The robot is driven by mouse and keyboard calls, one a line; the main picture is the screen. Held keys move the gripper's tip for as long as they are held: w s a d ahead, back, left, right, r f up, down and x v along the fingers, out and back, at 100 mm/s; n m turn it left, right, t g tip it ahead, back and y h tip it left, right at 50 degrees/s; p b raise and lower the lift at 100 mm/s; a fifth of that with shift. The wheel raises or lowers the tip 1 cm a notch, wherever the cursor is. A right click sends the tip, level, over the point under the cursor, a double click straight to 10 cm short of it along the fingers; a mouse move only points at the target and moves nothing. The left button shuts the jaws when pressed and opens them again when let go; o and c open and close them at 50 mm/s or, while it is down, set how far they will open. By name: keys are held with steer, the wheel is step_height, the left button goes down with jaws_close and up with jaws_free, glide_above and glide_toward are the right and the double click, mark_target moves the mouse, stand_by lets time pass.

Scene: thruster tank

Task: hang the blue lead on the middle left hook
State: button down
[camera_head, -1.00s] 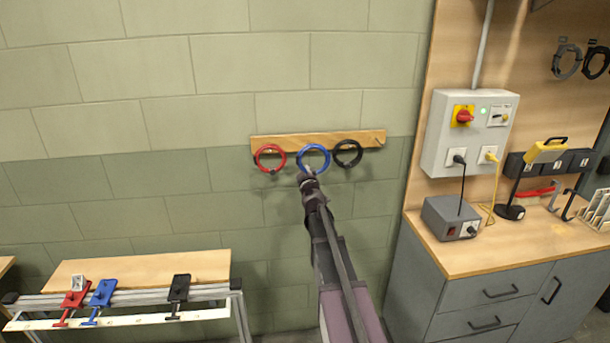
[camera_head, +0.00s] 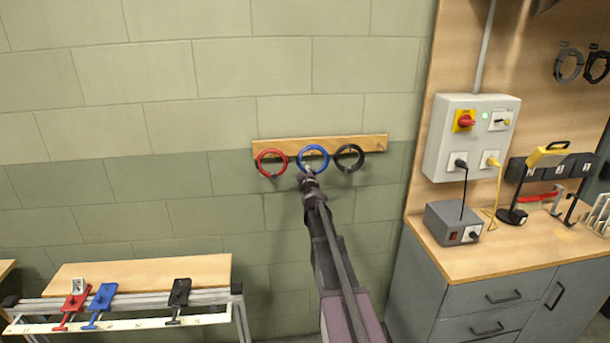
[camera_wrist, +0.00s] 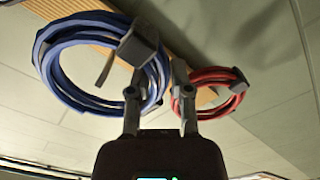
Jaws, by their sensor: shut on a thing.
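The blue lead (camera_head: 299,157) is a coiled ring in front of the wooden hook rail (camera_head: 290,145), between a red coil (camera_head: 258,164) and a black coil (camera_head: 362,159). My gripper (camera_head: 309,173) is at the blue ring's lower edge and shut on it. In the wrist view, the blue lead (camera_wrist: 50,72) has a grey clip and lies across the left finger of my gripper (camera_wrist: 160,103). The red coil (camera_wrist: 212,73) is close by the right finger. The middle left hook is hidden behind the blue ring, and I cannot tell whether the ring is around it.
A bench with red, blue and black clamps (camera_head: 179,292) stands at the lower left. At the right are a cabinet with a worktop (camera_head: 500,258), a grey switch box (camera_head: 445,145) and a power supply (camera_head: 450,225). The wall around the rail is clear.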

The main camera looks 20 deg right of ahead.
steer(key=shift+x, duration=1.7)
steer(key=shift+w+d+f+b, duration=0.1)
steer(key=shift+w+f+b, duration=0.4)
steer(key=shift+f+b, duration=0.4)
steer(key=shift+c, duration=2.3)
jaws_free()
steer(key=v, duration=1.2)
